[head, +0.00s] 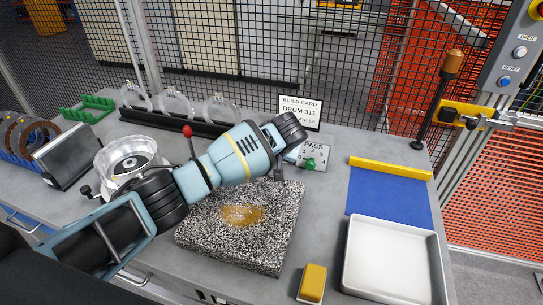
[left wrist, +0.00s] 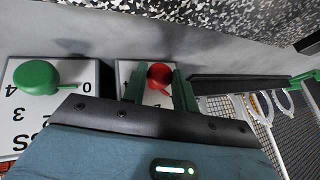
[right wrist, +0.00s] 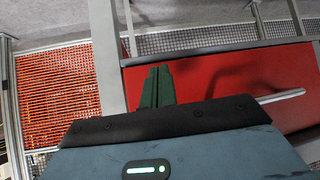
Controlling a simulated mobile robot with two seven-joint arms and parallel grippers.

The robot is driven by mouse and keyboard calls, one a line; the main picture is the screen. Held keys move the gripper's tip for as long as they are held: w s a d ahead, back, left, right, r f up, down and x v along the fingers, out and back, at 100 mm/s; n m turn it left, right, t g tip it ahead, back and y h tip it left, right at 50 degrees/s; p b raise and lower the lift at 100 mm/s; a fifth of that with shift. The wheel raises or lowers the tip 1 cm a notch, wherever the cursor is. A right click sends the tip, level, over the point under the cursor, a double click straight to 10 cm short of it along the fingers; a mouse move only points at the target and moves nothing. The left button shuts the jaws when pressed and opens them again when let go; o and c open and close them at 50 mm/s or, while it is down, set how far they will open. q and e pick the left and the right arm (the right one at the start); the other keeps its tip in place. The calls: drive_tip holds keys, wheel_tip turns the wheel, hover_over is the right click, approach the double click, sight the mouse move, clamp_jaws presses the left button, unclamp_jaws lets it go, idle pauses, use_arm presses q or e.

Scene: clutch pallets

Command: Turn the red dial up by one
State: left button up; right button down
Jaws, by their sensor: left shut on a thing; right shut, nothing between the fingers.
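The red dial (left wrist: 160,74) shows in the left wrist view on a small pale plate (left wrist: 124,71), between the two green fingers of my left gripper (left wrist: 158,88). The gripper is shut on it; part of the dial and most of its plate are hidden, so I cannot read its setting. In the head view my left arm hides the red dial. My right gripper (right wrist: 156,87) is shut and empty, in front of a red panel, and is outside the head view.
A green dial (head: 309,163) on a numbered PASS plate is close beside the red one; it also shows in the left wrist view (left wrist: 36,77). A speckled block (head: 265,250), blue mat (head: 388,195) and white tray (head: 350,270) are nearby. A build card (head: 299,110) stands behind.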

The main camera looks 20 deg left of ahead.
use_arm(q)
drive_tip(key=shift+a, duration=0.1)
drive_tip(key=o, duration=0.9)
drive_tip(key=shift+o, duration=0.2)
drive_tip(key=shift+s+d+r, duration=0.25)
drive_tip(key=shift+d+r, duration=0.05)
drive_tip(key=shift+r, duration=0.15)
drive_tip(key=v, duration=0.6)
drive_tip(key=shift+s+r, duration=0.15)
drive_tip(key=shift+r, duration=0.1)
